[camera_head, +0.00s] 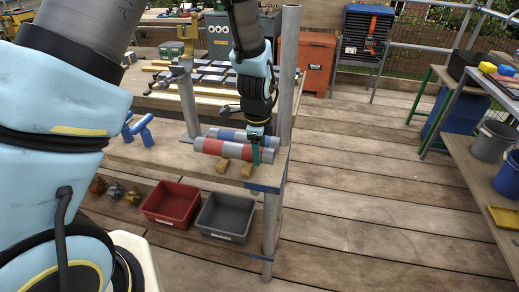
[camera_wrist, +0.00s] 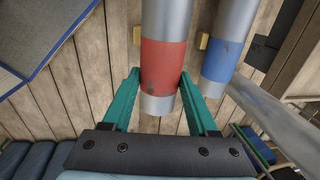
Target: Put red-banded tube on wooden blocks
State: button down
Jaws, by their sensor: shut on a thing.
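The red-banded tube (camera_head: 233,151), grey with red bands, lies level along the workbench's near edge in the head view. My gripper (camera_head: 258,156) comes down from above and is shut on the tube near its right end. In the wrist view, teal fingers flank the red-banded tube (camera_wrist: 163,65) beside its red band, with a short grey end between them. Two small wooden blocks, one left (camera_head: 223,165) and one right (camera_head: 247,169), show at the tube's near side, partly hidden by it. I cannot tell whether the tube touches them.
A blue-banded tube (camera_head: 231,134) lies parallel just behind. A metal post (camera_head: 287,80) stands close right of my gripper. Blue clamps (camera_head: 143,131) lie on the bench at left. A red bin (camera_head: 172,204) and a grey bin (camera_head: 225,216) sit on the shelf below.

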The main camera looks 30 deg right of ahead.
jog(key=shift+f+b, duration=0.95)
jog(key=shift+f, duration=0.6)
jog(key=shift+c, duration=0.5)
grip_release()
jog(key=r, duration=0.3)
jog(key=r+b, duration=0.1)
jog(key=r, duration=0.3)
jog(key=s+a+r, duration=0.1)
jog(key=r, duration=0.2)
jog(key=shift+s+a+r+b, duration=0.1)
jog(key=shift+r+b, duration=0.25)
